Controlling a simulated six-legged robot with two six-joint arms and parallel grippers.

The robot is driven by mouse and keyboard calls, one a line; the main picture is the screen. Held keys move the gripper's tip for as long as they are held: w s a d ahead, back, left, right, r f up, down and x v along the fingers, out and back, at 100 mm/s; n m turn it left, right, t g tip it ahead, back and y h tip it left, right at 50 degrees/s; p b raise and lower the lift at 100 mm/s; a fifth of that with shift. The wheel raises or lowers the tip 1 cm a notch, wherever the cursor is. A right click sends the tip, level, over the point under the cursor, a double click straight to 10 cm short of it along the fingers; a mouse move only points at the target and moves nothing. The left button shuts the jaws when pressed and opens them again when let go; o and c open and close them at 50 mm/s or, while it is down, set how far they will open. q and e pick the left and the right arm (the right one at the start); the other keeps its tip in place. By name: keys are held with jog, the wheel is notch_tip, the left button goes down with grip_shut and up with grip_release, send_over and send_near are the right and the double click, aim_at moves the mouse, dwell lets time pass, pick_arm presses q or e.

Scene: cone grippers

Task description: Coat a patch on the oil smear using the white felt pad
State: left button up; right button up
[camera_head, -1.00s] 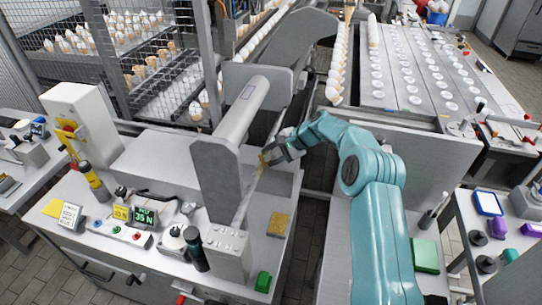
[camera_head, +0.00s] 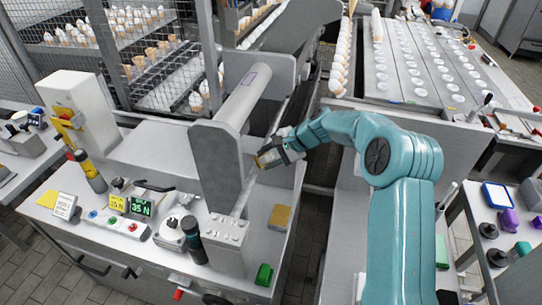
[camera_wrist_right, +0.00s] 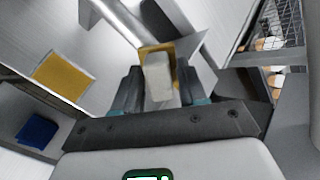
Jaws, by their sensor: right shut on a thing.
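My right gripper (camera_head: 272,157) is beside the grey upright plate (camera_head: 219,165) of the bench machine. In the right wrist view its two dark fingers (camera_wrist_right: 160,88) are shut on a small pale block (camera_wrist_right: 157,75), which looks like the white felt pad. A yellow-brown edge (camera_wrist_right: 150,49) shows just beyond the block; I cannot tell whether it belongs to the block or to the surface behind. The oil smear cannot be made out clearly, and contact between pad and surface cannot be judged. My left gripper is not in view.
A yellow-brown pad (camera_head: 280,217) and a green block (camera_head: 263,275) lie on the bench to the right of a grey box (camera_head: 226,245). A lit readout (camera_head: 140,206) stands at left. A grey roller (camera_head: 243,98) runs above the bench. Trays of white discs (camera_head: 430,60) fill the back right.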

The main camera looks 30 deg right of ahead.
jog(key=shift+s+a+b, duration=0.45)
jog(key=shift+s+a, duration=0.25)
jog(key=shift+a, duration=0.1)
jog(key=shift+r, duration=0.1)
jog(key=shift+p+v, duration=1)
jog(key=shift+v, duration=1.95)
jog(key=shift+d, duration=0.1)
jog(key=p+v, duration=0.1)
jog(key=v, duration=0.2)
